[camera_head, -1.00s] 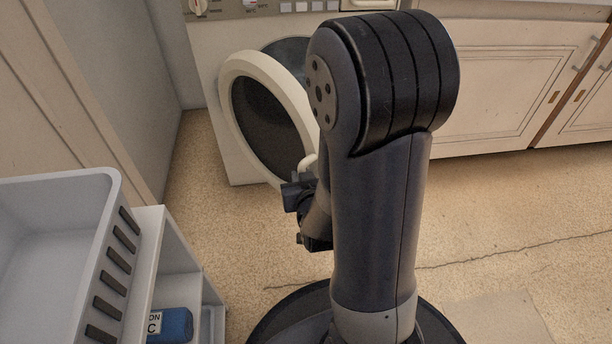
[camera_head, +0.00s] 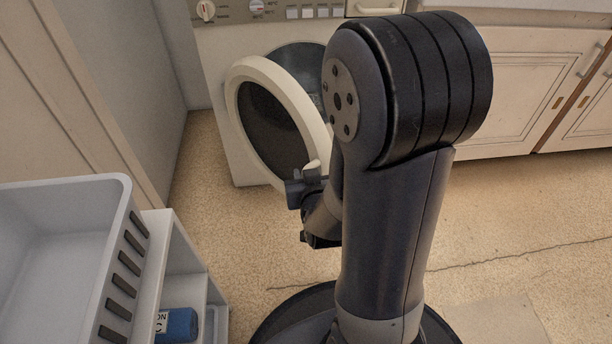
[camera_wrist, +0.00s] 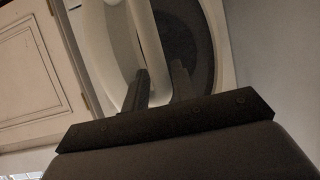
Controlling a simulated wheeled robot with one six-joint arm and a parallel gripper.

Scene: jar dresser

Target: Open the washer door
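The washer door (camera_head: 233,119), a round off-white ring around dark glass, stands ajar from the washer front (camera_head: 217,75). Behind it part of the dark drum opening (camera_head: 300,60) shows. A small pale handle (camera_head: 312,165) sits at the door's lower right edge. My gripper (camera_head: 302,184) is right by this handle. In the wrist view my gripper (camera_wrist: 161,80) has its two fingers apart, in front of the door's pale rim (camera_wrist: 115,50) and dark glass. I cannot tell whether the fingers touch the handle.
A grey basket (camera_head: 60,240) stands on a white shelf unit (camera_head: 175,250) at the lower left, with a blue container (camera_head: 178,325) inside the unit. White cabinets (camera_head: 530,90) line the right.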

